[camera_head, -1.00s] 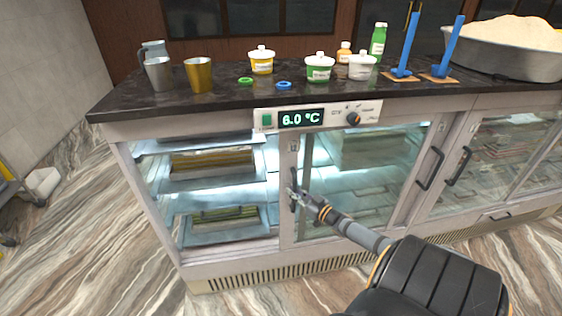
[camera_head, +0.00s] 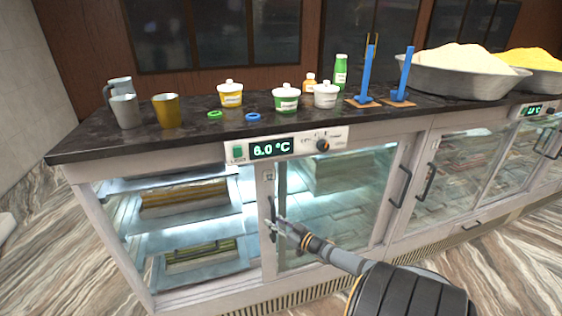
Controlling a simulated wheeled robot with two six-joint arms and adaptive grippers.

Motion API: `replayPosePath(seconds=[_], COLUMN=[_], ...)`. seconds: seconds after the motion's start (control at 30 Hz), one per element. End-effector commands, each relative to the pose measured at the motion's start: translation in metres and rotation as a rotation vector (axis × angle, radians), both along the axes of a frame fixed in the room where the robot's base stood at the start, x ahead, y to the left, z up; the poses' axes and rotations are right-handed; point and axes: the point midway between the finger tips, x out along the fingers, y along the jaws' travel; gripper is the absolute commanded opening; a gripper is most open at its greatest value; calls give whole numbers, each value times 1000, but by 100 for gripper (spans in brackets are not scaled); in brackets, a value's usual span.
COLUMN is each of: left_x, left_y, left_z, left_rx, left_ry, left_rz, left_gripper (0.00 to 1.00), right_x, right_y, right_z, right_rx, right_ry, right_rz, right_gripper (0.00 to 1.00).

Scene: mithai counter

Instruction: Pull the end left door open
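The end left door is a glass door in a pale frame at the left of the counter (camera_head: 84,199). Metal trays (camera_head: 192,262) of sweets show behind it. Its dark upright handle (camera_head: 271,213) is on the right side of the door frame. The door looks flush with the cabinet front. My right gripper (camera_head: 276,227) is at this handle, its fingertips overlapping the lower part. The fingers are too small to tell whether they are closed around it. My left gripper is not in view.
A dark countertop (camera_head: 215,137) above holds steel and brass tumblers, lidded tubs (camera_head: 286,98), bottles, blue upright tools and a wide metal bowl (camera_head: 453,85). A temperature panel (camera_head: 288,147) sits above the handle. More handled doors (camera_head: 398,186) stand to the right. Marble-patterned floor is open at left.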

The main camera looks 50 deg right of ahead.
Motion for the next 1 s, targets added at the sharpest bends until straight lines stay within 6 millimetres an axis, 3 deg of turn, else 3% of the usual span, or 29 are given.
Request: replayPosePath(seconds=[0.5, 0.7, 1.0], left_x=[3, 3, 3], left_y=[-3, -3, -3], left_z=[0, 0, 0], left_rx=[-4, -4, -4], left_ry=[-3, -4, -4], left_rz=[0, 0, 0], left_gripper=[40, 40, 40], right_x=[-103, -117, -117], right_y=[1, 0, 0], right_z=[-2, -1, -1], right_rx=[-1, -1, -1], right_ry=[7, 2, 2], right_rz=[2, 0, -1], right_gripper=[26, 26, 26])
